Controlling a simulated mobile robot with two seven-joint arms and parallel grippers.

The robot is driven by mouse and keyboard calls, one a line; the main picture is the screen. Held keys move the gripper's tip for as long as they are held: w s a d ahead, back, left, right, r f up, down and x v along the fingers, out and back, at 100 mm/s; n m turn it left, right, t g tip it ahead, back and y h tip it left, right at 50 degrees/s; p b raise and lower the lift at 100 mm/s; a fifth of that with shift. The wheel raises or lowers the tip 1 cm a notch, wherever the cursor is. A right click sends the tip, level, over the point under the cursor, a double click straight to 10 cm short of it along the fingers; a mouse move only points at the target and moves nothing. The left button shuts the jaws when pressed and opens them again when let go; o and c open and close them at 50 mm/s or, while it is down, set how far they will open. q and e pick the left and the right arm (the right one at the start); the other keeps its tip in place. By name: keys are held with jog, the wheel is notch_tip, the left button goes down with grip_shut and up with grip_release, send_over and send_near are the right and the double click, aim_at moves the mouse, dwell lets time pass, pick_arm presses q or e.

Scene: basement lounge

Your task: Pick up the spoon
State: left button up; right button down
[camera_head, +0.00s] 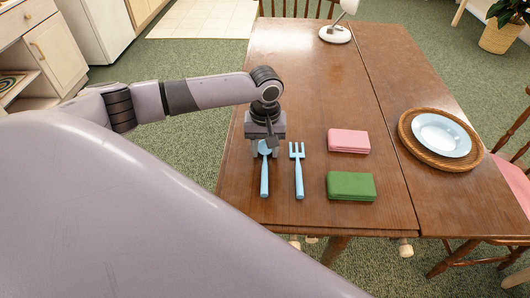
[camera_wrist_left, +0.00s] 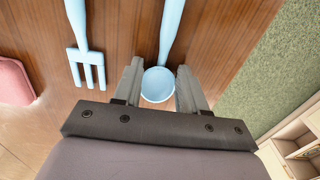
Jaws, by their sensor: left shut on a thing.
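A light blue spoon (camera_head: 264,178) lies on the wooden table (camera_head: 300,70), its handle toward the table's near edge. My left gripper (camera_head: 265,150) is over the spoon's bowl end. In the left wrist view the spoon's bowl (camera_wrist_left: 158,85) sits between the two fingers of my left gripper (camera_wrist_left: 160,88), which are shut on it. The head view does not clearly show whether the spoon is lifted off the table. My right gripper is not in view.
A light blue fork (camera_head: 298,172) lies just right of the spoon. Pink (camera_head: 349,141) and green (camera_head: 351,186) folded cloths lie further right. A pale blue plate (camera_head: 441,135) rests on a woven mat (camera_head: 405,127). A white lamp (camera_head: 335,34) stands at the far end.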

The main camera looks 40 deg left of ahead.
pick_arm(q)
jog(key=shift+r, duration=0.1)
notch_tip(320, 180, up, 19)
jog(key=p, duration=0.2)
jog(key=s+d+f+m, duration=0.4)
jog(key=s+d+m, duration=0.2)
jog(key=d, duration=0.3)
jog(key=shift+f+m, duration=0.3)
jog(key=shift+m, duration=0.1)
